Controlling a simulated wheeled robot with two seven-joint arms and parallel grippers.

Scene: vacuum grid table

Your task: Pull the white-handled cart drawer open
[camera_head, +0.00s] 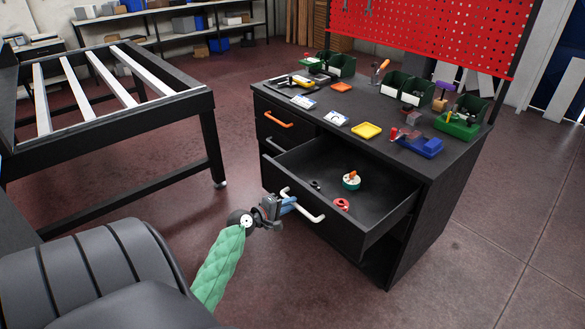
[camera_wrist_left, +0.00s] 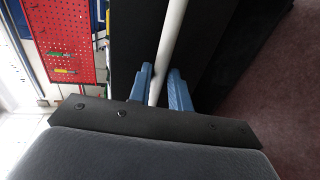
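The black cart (camera_head: 440,190) has a drawer (camera_head: 385,207) with a white handle (camera_head: 309,211). The drawer stands well out from the cart front, its inside showing. A green-and-white round part (camera_head: 351,181) and a red part (camera_head: 341,204) lie in it. My left gripper (camera_head: 288,205) is at the left part of the handle. In the left wrist view the white handle (camera_wrist_left: 172,38) runs between the blue fingers of my left gripper (camera_wrist_left: 161,72), which lie close on both sides of it. My right gripper is not in view.
An orange-handled drawer (camera_head: 270,126) and another drawer front at the left are closed. Bins, trays and tools cover the cart top. A black frame table (camera_head: 100,170) stands at the left. The floor (camera_head: 480,260) right of the cart is clear.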

